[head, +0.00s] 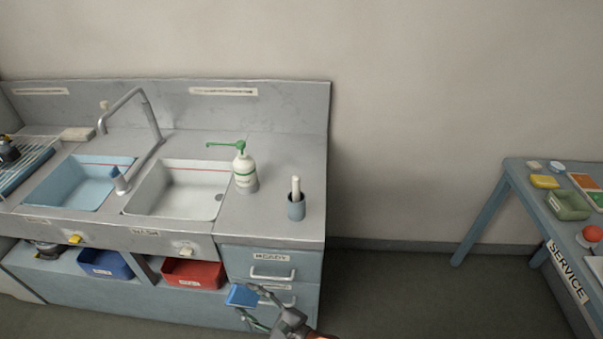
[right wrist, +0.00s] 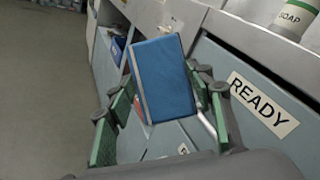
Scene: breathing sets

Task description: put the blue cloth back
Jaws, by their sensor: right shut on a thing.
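The blue cloth (head: 241,295) is a small flat blue block with a pale stripe along one edge. My right gripper (head: 252,306) is shut on it and holds it in front of the drawers below the counter. In the right wrist view the cloth (right wrist: 163,80) sits between the green-padded fingers (right wrist: 165,118), tilted. A blue bin (head: 105,264) and a red bin (head: 193,274) stand on the shelf under the sinks. My left gripper is not in view.
The counter (head: 262,222) holds a soap bottle (head: 244,170) and a blue cup with a white rod (head: 296,204). Two sinks, blue (head: 75,182) and white (head: 180,190), lie to the left. A service table (head: 512,172) stands at right; the floor between is clear.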

